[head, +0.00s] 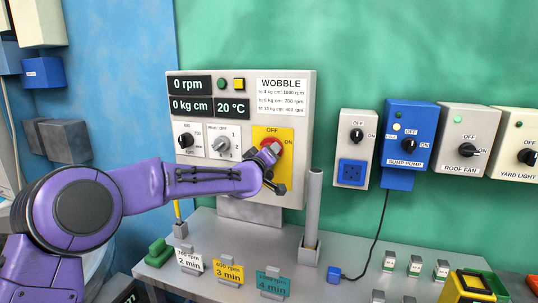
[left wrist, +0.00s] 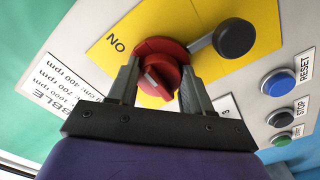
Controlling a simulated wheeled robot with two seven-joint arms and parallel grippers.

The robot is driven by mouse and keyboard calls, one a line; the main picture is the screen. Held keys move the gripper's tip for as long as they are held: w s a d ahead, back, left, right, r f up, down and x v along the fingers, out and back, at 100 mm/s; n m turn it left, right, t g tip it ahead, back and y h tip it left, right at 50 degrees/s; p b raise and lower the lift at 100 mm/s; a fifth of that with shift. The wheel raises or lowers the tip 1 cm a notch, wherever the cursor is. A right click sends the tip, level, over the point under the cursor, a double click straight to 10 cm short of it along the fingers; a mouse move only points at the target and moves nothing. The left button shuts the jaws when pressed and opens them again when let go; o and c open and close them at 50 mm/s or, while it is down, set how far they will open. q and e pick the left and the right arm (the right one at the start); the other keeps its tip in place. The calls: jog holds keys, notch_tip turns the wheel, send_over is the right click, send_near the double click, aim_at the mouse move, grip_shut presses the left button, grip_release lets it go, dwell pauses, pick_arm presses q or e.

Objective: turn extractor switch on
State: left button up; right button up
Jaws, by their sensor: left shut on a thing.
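A red rotary knob (head: 275,143) sits on a yellow plate (head: 287,134) marked OFF and ON, on the grey panel headed WOBBLE (head: 301,115). In the left wrist view the red knob (left wrist: 160,62) has a short white line on its face. My left gripper (head: 269,158) reaches the knob from the left. In the left wrist view its two fingers (left wrist: 158,77) stand on either side of the knob, shut on it. I can read no extractor label on any switch. My right gripper is not in view.
A black-knobbed lever (left wrist: 235,38) sticks out beside the red knob. To the right hang a switch box with a blue socket (head: 352,172), SUMP PUMP (head: 408,145), ROOF FAN (head: 466,142) and YARD LIGHT (head: 517,150) boxes. A grey post (head: 313,205) stands below right of the panel.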

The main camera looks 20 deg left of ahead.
pick_arm(q)
jog(key=shift+d+f, duration=0.1)
jog(key=shift+f, duration=0.35)
jog(key=o, duration=0.9)
jog(key=shift+o, duration=0.7)
jog(key=shift+r, duration=0.25)
jog(key=shift+s, duration=0.1)
jog(key=s+b, duration=0.3)
jog(key=s, duration=0.7)
jog(key=shift+s+a+b, duration=0.2)
jog(key=shift+s+b, duration=0.05)
jog(key=shift+b, duration=0.05)
jog(key=shift+d, duration=0.1)
